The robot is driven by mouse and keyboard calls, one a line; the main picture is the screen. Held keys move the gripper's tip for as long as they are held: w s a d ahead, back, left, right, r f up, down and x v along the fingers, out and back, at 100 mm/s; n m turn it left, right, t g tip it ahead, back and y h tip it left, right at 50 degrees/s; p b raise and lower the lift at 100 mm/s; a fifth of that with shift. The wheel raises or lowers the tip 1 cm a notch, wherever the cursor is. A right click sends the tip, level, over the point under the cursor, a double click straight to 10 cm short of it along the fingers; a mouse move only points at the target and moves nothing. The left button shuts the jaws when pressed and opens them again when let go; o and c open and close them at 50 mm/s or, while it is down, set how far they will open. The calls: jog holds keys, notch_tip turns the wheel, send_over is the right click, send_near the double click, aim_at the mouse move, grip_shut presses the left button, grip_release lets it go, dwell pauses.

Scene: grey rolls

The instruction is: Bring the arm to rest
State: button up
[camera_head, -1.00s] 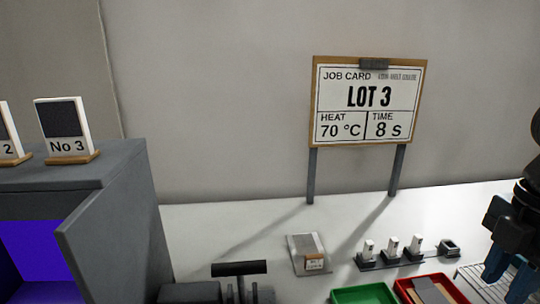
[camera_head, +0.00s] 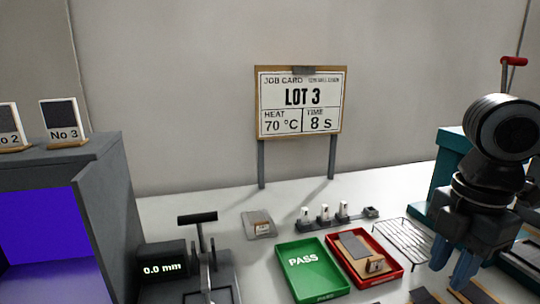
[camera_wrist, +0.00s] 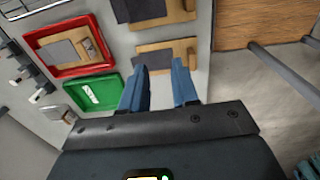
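My gripper (camera_head: 453,274) hangs at the right of the head view, fingers pointing down, above the front right part of the bench. In the wrist view its two blue fingers (camera_wrist: 159,78) stand apart with nothing held between them. Beyond the fingertips lie wooden boards with dark grey pieces (camera_wrist: 149,11), one board (camera_wrist: 185,46) partly hidden by the fingers. My arm is raised, and its upper links leave the head view's right part partly covered.
A green PASS tray (camera_head: 289,262) and a red tray (camera_head: 398,277) holding a grey piece and a wooden block stand left of my gripper. A wire rack (camera_head: 403,238) and teal box (camera_head: 447,165) are close by. A job card (camera_head: 301,103) stands behind; a lever device (camera_head: 197,235) stands left.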

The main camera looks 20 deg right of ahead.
jog(key=w+a+r+t+y, duration=0.2)
jog(key=w+a+y, duration=0.2)
jog(key=a, duration=0.6)
jog(key=w+a+r+t+y, duration=0.3)
jog(key=w+a, duration=0.1)
jog(key=a, duration=0.5)
jog(key=w+a+r+m+t+y+p, duration=0.25)
jog(key=a+r+m+t+y, duration=0.35)
jog(key=a+r+m+t, duration=0.3)
jog(key=s+d+f+m+t+h, duration=0.1)
jog(key=s+d+f+m+h, duration=0.1)
jog(key=s+f+m+h, duration=0.3)
jog(key=s+d+f+m+t+h+p, duration=0.1)
jog(key=s+d+f+m+h, duration=0.15)
jog(key=s+f+m, duration=0.35)
jog(key=s+d+f+m+t+h, duration=0.1)
jog(key=s+d+f+m+h, duration=0.1)
jog(key=s+f+h, duration=0.4)
jog(key=s+d+f+n+g, duration=0.1)
jog(key=s+d, duration=0.3)
jog(key=s, duration=0.6)
jog(key=s+d+f+n+g+p, duration=0.1)
jog(key=s+d+f+n, duration=0.2)
jog(key=s, duration=0.6)
jog(key=shift+s+d, duration=0.35)
jog(key=shift+d, duration=0.15)
